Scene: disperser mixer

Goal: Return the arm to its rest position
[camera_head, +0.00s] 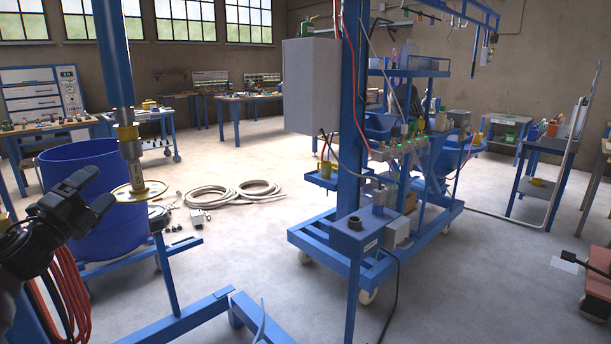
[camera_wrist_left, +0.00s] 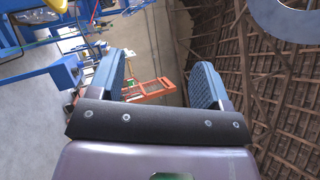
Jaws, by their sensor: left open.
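My left gripper (camera_head: 96,190) is at the left edge of the head view, black, with its two fingers apart and nothing between them. In the left wrist view its blue-grey finger pads (camera_wrist_left: 157,82) stand wide apart with only distant room between them. In the head view the gripper appears in front of the blue drum (camera_head: 105,228), just left of the mixer's brass-coloured disc (camera_head: 140,192). The disc hangs on a metal shaft (camera_head: 131,150) under a blue column (camera_head: 113,55). I cannot tell the exact gap between gripper and disc. My right gripper is not in view.
A blue wheeled frame (camera_head: 325,238) with a grey cabinet (camera_head: 311,86) stands at the centre. Blue floor beams (camera_head: 185,322) lie in front. Coiled hose (camera_head: 235,192) lies on the floor behind. Benches (camera_head: 250,98) line the back. Open floor shows at the right (camera_head: 490,270).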

